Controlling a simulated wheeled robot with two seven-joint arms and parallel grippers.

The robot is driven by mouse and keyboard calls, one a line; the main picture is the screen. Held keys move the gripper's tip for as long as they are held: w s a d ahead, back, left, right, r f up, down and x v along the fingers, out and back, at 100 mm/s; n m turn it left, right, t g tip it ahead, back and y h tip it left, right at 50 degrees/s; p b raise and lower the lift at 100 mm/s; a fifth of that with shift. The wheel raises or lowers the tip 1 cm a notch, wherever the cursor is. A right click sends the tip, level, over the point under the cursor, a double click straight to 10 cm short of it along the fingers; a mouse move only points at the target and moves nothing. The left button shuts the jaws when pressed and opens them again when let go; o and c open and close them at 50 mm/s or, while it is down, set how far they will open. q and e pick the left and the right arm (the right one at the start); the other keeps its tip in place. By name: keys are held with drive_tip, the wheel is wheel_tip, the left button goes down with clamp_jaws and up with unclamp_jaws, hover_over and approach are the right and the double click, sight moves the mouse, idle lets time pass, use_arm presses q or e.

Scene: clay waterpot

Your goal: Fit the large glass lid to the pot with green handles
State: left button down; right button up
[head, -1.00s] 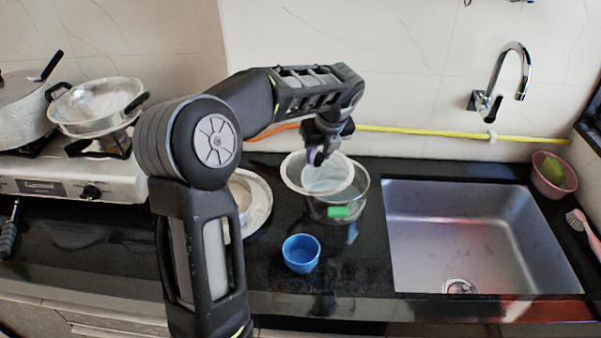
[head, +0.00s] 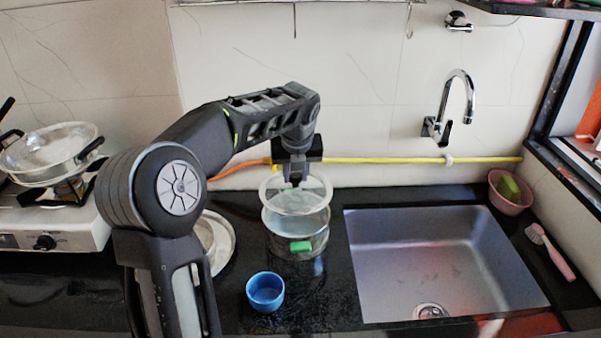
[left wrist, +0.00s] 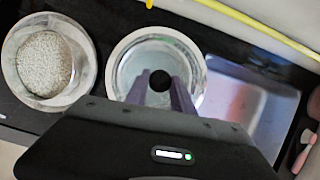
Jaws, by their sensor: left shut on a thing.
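The large glass lid (head: 312,197), clear with a pale rim, hangs over the pot in the head view. My left gripper (head: 295,182) is shut on its knob. In the left wrist view the black knob (left wrist: 160,81) sits between the fingertips and the lid (left wrist: 190,52) spreads out below them. The glass pot (head: 312,243) with a green handle (head: 301,247) stands on the counter under the lid. The lid looks close to level, and a small gap shows between it and the pot's front rim. The pot's back rim is seen only through the lid. My right gripper is not in view.
A blue cup (head: 265,291) stands in front of the pot. A pale round bowl (head: 228,246) is left of it, partly behind my arm; the wrist view shows white grains inside. The sink (head: 440,260) is to the right, the stove (head: 50,235) far left, and the wall behind.

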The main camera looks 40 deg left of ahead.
sight(297, 189)
use_arm(q)
drive_tip(key=shift+f+b, duration=2.6)
drive_tip(key=shift+f, duration=0.75)
drive_tip(key=shift+f+p, duration=0.25)
drive_tip(key=shift+p, duration=0.05)
drive_tip(key=c, duration=1)
unclamp_jaws()
